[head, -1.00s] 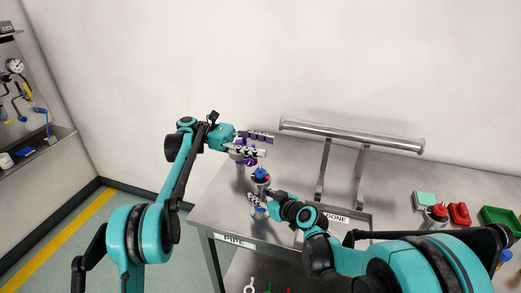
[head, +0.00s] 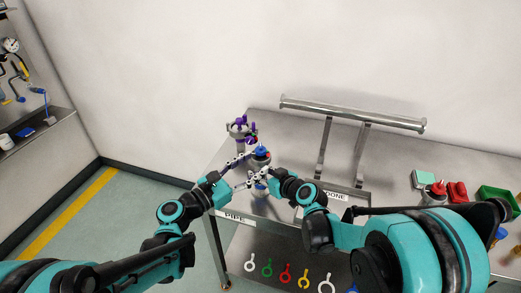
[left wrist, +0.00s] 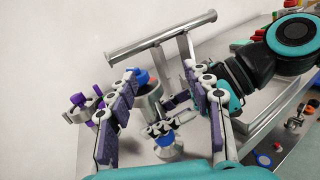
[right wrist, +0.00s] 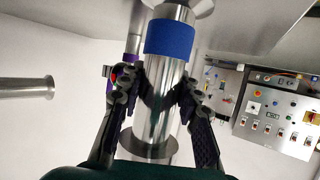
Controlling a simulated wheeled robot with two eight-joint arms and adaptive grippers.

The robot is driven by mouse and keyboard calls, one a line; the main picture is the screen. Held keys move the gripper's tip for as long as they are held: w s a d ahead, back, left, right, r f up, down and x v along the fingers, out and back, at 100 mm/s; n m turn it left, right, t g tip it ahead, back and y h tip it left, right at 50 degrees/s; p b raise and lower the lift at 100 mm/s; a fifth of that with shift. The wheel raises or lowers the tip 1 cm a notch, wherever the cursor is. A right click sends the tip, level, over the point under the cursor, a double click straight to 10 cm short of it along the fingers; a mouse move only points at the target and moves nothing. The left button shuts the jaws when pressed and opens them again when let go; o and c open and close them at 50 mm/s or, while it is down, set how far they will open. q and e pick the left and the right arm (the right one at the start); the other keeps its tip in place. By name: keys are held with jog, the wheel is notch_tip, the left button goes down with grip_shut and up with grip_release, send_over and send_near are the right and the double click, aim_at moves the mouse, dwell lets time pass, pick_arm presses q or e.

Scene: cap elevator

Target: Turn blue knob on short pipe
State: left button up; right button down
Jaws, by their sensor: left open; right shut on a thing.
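The short pipe (head: 261,158) stands upright near the left end of the table, with the blue knob (head: 262,151) on top. The knob also shows in the left wrist view (left wrist: 140,78). My right gripper (right wrist: 160,80) is shut on the metal body of the pipe, beside a blue band (right wrist: 169,38). My left gripper (left wrist: 160,75) is open. Its fingers point toward the pipe and appear on either side of it in the left wrist view; I see no clear contact with the knob. The knob is not visible in the right wrist view.
A pipe with purple knobs (head: 240,131) stands close behind and left. A long metal rail (head: 350,112) on two posts stands at the back. A red-topped piece (head: 437,192), red blocks (head: 457,191) and a green bin (head: 497,197) lie at right. Coloured wrenches hang below the front edge.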

aim_at(257, 153)
pick_arm(q)
jog(key=s+a+f+n+t+y, duration=0.1)
jog(key=s+a+n+t+y, duration=0.1)
jog(key=a+n+t+y, duration=0.15)
jog(key=shift+g, duration=0.45)
jog(key=x, duration=1.2)
jog(key=shift+w+a+f, duration=0.15)
jog(key=shift+w+a, duration=0.1)
jog(key=shift+a, duration=0.05)
grip_shut()
